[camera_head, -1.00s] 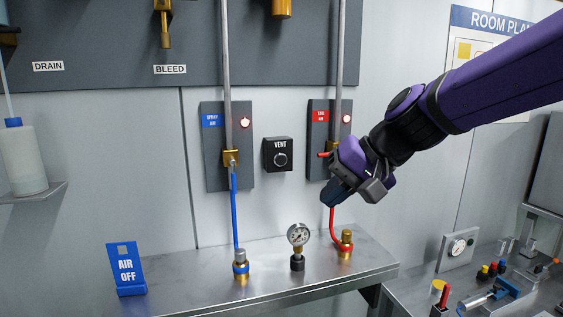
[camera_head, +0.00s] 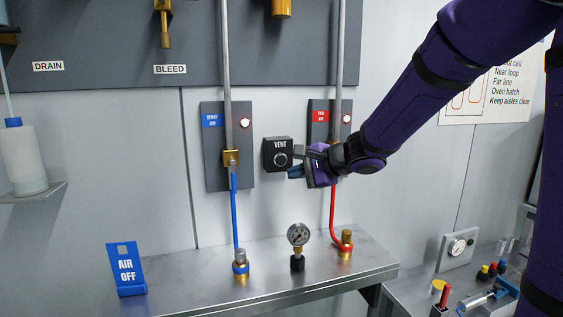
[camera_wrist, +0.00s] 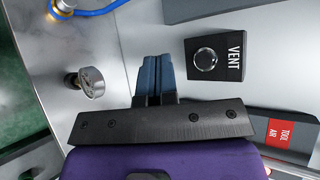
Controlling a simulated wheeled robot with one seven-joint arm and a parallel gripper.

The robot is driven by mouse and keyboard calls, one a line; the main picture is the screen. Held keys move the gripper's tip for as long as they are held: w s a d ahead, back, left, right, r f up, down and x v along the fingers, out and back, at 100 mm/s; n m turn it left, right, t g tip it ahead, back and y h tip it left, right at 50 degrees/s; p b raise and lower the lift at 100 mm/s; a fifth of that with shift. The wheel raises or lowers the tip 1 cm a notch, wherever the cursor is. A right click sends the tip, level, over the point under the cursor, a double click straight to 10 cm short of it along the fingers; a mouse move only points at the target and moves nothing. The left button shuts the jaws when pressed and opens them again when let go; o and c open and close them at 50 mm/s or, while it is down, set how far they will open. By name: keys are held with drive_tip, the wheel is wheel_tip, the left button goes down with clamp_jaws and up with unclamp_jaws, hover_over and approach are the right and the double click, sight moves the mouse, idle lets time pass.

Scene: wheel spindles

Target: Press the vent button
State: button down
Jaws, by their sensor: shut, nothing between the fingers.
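The vent box (camera_head: 277,146) is a black box on the wall with a white VENT label and a round dark button (camera_head: 281,159) with a pale ring. The button also shows in the wrist view (camera_wrist: 206,61), unobstructed. My gripper (camera_head: 291,172) is shut and empty, its blue fingertips close to the right of the button in the head view. In the wrist view the closed fingers (camera_wrist: 156,62) lie to the left of the vent box. Contact with the button is not visible.
The spray air panel (camera_head: 215,180) with a blue hose is left of the vent box. The tool air panel (camera_head: 318,128) with a red hose is right, partly behind my arm. A gauge (camera_head: 298,234) and a blue AIR OFF sign (camera_head: 126,270) stand on the shelf below.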

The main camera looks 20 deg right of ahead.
drive_tip(key=w, duration=0.8)
drive_tip(key=shift+w, duration=0.4)
drive_tip(key=shift+w, duration=0.1)
idle(1.9)
drive_tip(key=shift+w, duration=0.3)
drive_tip(key=shift+w, duration=0.35)
idle(0.6)
drive_tip(key=shift+s, duration=0.8)
drive_tip(key=shift+s, duration=2.5)
